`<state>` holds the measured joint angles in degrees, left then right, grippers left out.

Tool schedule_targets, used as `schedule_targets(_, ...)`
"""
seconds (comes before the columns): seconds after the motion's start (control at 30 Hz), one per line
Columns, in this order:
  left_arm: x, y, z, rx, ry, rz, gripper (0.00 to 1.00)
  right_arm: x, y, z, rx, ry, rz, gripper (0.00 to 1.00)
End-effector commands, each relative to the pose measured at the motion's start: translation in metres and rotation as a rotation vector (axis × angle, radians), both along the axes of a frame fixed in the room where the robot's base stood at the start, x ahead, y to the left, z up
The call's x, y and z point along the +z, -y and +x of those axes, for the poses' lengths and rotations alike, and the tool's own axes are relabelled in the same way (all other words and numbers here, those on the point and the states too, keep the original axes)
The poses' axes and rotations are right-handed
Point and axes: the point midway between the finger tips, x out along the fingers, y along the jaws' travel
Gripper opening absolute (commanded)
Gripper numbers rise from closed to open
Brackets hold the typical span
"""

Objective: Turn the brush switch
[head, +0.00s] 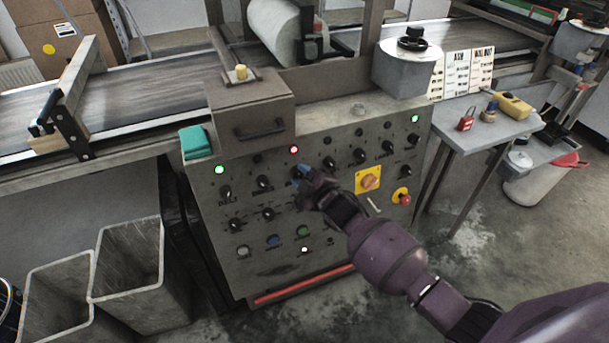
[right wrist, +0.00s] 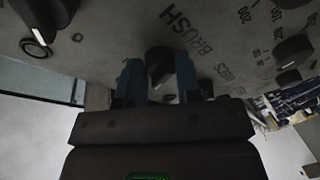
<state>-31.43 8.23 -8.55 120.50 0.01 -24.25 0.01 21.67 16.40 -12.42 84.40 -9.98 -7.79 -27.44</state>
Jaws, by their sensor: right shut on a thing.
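The brush switch (right wrist: 159,62) is a dark round knob on the grey panel, with the word BRUSH printed beside it in the right wrist view. My right gripper (right wrist: 158,82) has its two blue fingers on either side of this knob and is shut on it. In the head view my right gripper (head: 301,176) is at the middle of the control panel (head: 330,235), and its fingers and wrist hide the knob. My left gripper is in neither view.
Other black knobs (head: 263,182) sit close around on the panel. A yellow plate with a rotary switch (head: 368,180) and a red button (head: 401,197) are to the right. A side table (head: 470,135) stands further right. Grey bins (head: 140,275) stand at left.

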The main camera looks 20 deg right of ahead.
Motion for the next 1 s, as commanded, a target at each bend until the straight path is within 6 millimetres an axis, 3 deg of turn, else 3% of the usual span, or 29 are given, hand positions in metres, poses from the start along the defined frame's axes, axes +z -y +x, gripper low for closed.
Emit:
schedule_targets(0.2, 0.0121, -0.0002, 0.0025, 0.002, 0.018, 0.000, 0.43, 0.0047, 0.0002, 0.0008, 0.022, 0.008, -0.122, 0.08)
schedule_targets(0.4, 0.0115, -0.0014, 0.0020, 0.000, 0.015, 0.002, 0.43, 0.0029, 0.0001, 0.0006, 0.034, 0.008, -0.186, 0.08)
schedule_targets(0.97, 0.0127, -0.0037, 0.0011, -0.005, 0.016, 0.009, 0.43, 0.0013, -0.0001, 0.0004, 0.039, 0.008, -0.211, 0.08)
schedule_targets(1.0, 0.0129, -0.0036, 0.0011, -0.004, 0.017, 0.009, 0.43, 0.0013, -0.0001, 0.0004, 0.039, 0.008, -0.211, 0.38)
